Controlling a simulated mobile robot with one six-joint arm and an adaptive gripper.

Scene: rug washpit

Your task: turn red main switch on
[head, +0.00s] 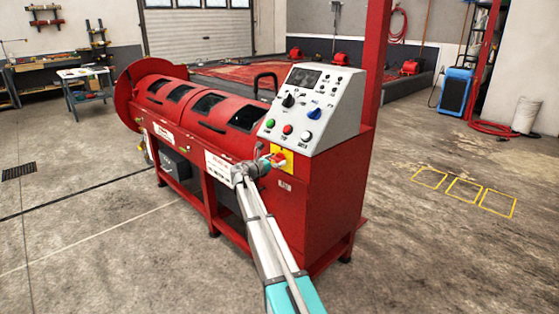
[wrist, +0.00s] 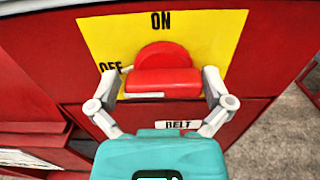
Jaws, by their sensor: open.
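The red main switch (wrist: 162,72) is a rotary knob on a yellow plate (wrist: 215,35) on the red machine's end panel. The plate reads ON at the top and OFF at the left. The knob's grip bar lies roughly level, its left end near the OFF label. My gripper (wrist: 160,80) is open, with one finger on each side of the knob; whether they touch it I cannot tell. In the head view, my gripper (head: 264,165) is at the yellow plate (head: 288,160), and the arm partly hides the switch.
A sloped grey control panel (head: 312,105) with several buttons and knobs sits above the switch. A label reading BELT (wrist: 179,125) is below the plate. The red drum machine (head: 195,105) extends to the left. Open concrete floor lies right and in front.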

